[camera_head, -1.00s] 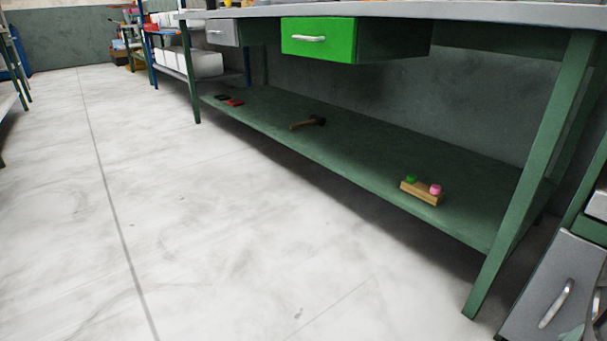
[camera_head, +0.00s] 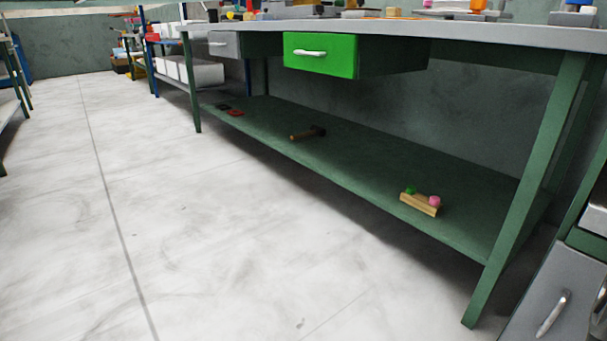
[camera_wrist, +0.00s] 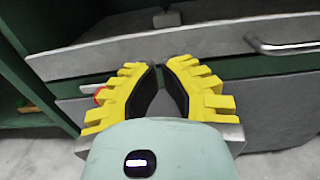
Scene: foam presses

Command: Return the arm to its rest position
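My gripper (camera_wrist: 158,68) shows in the wrist view, with yellow ridged fingers and black inner pads. The fingers lean toward each other, with a narrow gap between their tips and nothing held. Behind it are grey drawer fronts (camera_wrist: 272,88) in a green frame, with a metal handle (camera_wrist: 285,46) at the upper right. I cannot tell how far the fingers are from these fronts. My arm and gripper do not show in the head view.
A green workbench (camera_head: 530,190) has an open green drawer (camera_head: 320,54). Its lower shelf holds a wooden block with knobs (camera_head: 420,204), a hammer (camera_head: 308,133) and small red and dark items. A grey cabinet (camera_head: 550,290) stands at lower right. The floor (camera_head: 190,240) at left is clear.

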